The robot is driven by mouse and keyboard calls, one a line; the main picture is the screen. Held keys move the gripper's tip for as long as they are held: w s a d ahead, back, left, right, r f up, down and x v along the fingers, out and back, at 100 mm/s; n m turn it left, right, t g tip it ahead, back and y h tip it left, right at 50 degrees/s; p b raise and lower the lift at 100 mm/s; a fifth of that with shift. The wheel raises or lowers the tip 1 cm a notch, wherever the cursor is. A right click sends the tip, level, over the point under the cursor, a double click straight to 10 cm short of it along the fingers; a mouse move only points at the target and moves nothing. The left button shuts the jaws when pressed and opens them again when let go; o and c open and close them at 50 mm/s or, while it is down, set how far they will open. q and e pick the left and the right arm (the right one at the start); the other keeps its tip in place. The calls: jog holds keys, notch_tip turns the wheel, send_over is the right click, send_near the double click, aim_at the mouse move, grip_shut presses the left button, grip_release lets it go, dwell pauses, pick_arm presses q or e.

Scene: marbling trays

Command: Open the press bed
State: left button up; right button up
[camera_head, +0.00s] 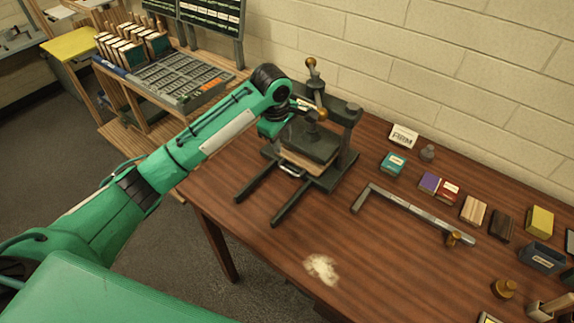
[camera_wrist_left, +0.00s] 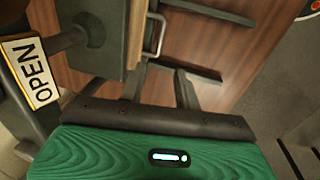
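The press (camera_head: 315,132) is a dark metal frame with brass-ball handles, standing on the wooden table. Its bed (camera_head: 305,163) lies under the dark plate, with a metal handle (camera_head: 291,171) at the front edge and two dark rails reaching forward. The bed handle also shows at the top of the left wrist view (camera_wrist_left: 155,36), beyond the fingertips and apart from them. An OPEN sign (camera_wrist_left: 30,73) is on the left there. My left gripper (camera_wrist_left: 160,68) appears open and empty, beside the press; its fingers are mostly hidden in the head view. My right gripper is out of view.
A metal angle bar (camera_head: 415,213) lies right of the press. Small blocks, a FIRM card (camera_head: 403,136) and a blue box (camera_head: 541,257) line the right side. A pale powder patch (camera_head: 321,269) marks the clear table front. A type rack (camera_head: 180,77) stands behind left.

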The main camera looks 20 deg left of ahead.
aim_at(288, 170)
pick_arm(q)
jog(key=f, duration=0.4)
jog(key=w+f+p, duration=0.1)
jog(key=f, duration=0.3)
jog(key=w+f+p, duration=0.1)
jog(key=f, duration=0.3)
jog(key=shift+d, duration=0.35)
jog(key=shift+f, duration=0.45)
grip_shut()
